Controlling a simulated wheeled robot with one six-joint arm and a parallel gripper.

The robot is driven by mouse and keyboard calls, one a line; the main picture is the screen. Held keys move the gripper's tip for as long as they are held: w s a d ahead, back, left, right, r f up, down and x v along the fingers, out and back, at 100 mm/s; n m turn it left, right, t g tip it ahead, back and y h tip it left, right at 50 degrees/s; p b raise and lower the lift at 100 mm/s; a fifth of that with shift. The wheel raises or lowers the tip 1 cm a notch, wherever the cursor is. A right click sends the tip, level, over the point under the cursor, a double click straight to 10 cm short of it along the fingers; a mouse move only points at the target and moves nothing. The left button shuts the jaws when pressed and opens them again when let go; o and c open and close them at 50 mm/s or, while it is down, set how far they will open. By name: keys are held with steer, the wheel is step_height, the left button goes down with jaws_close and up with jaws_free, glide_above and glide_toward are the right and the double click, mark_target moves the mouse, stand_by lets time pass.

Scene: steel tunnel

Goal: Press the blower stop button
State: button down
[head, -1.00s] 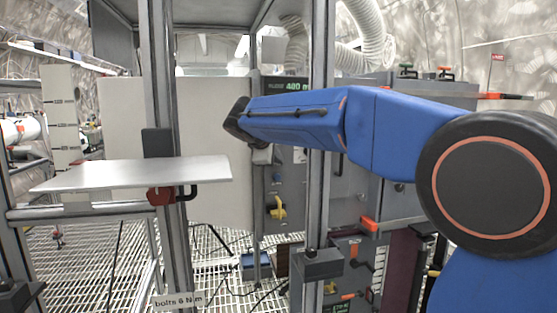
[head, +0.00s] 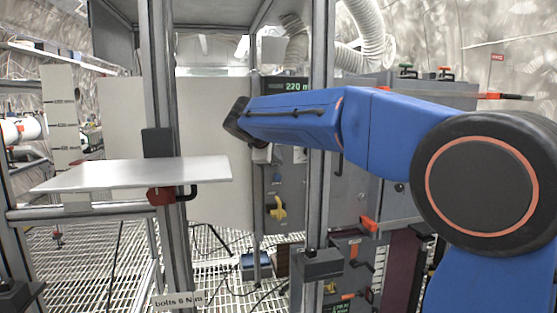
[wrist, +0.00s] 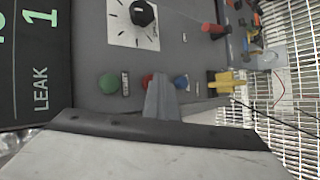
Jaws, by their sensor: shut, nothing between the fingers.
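In the wrist view, turned sideways, a grey panel carries a row of buttons: a green one (wrist: 108,84), a red one (wrist: 148,80) and a blue one (wrist: 181,81). In the head view my arm hides most of these buttons.
A black dial (wrist: 143,12) and a yellow handle (wrist: 225,82) flank the buttons. A green-lit display (head: 290,86) tops the panel. A metal post (head: 320,190) and a pale shelf (head: 135,173) stand nearer my body.

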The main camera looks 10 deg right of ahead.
steer(key=shift+s, duration=0.25)
steer(key=s, duration=0.6)
stand_by(0.6)
steer(key=shift+s, duration=0.1)
stand_by(0.4)
